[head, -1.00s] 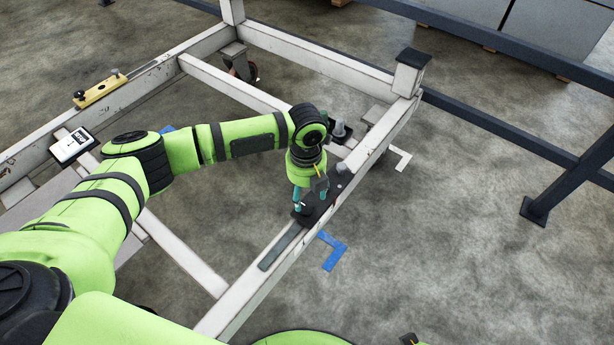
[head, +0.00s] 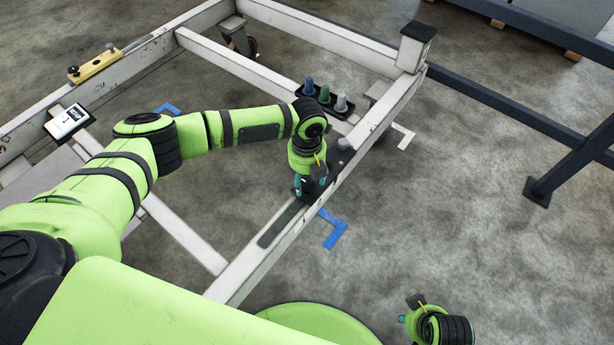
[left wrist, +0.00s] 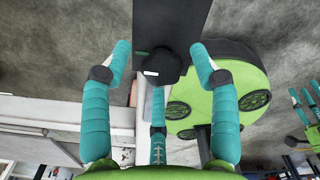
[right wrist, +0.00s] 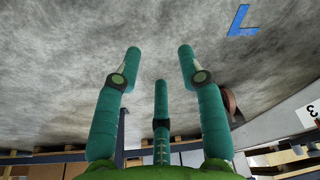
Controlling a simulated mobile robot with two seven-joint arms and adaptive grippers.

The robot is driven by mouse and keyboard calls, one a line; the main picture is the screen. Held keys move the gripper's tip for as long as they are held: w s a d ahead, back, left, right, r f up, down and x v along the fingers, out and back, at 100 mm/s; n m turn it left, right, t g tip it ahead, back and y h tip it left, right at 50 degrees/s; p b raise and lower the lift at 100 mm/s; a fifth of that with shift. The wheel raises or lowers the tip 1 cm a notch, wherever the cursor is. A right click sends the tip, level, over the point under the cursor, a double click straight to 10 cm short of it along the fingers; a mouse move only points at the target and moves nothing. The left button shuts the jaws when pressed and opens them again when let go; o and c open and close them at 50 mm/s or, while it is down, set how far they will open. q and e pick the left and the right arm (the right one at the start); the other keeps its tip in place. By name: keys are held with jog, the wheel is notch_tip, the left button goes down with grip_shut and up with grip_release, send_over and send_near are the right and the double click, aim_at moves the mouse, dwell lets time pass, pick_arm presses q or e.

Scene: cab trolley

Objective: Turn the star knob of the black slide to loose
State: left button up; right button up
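The black slide (head: 326,178) lies on the near-right white rail of the trolley frame. My left gripper (head: 302,188) points down over its near end. In the left wrist view, the star knob (left wrist: 160,68) is a dark round knob on the dark slide plate (left wrist: 170,20). The fingers of my left gripper (left wrist: 161,60) stand open on both sides of the knob, with visible gaps; the third finger is just below it. In the head view the gripper mostly hides the knob. My right gripper (right wrist: 160,75) is open and empty over the floor.
A black tray (head: 345,126) with blue, green and grey pegs sits on the frame behind my left wrist. A yellow bar (head: 95,67) and a white labelled device (head: 69,122) are on the far-left side. A blue floor mark (head: 333,230) lies right of the rail.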

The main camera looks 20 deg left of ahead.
pick_arm(q)
jog(key=shift+r, duration=0.1)
jog(key=c, duration=0.9)
jog(key=shift+o, duration=0.2)
jog(key=shift+w+r, duration=0.1)
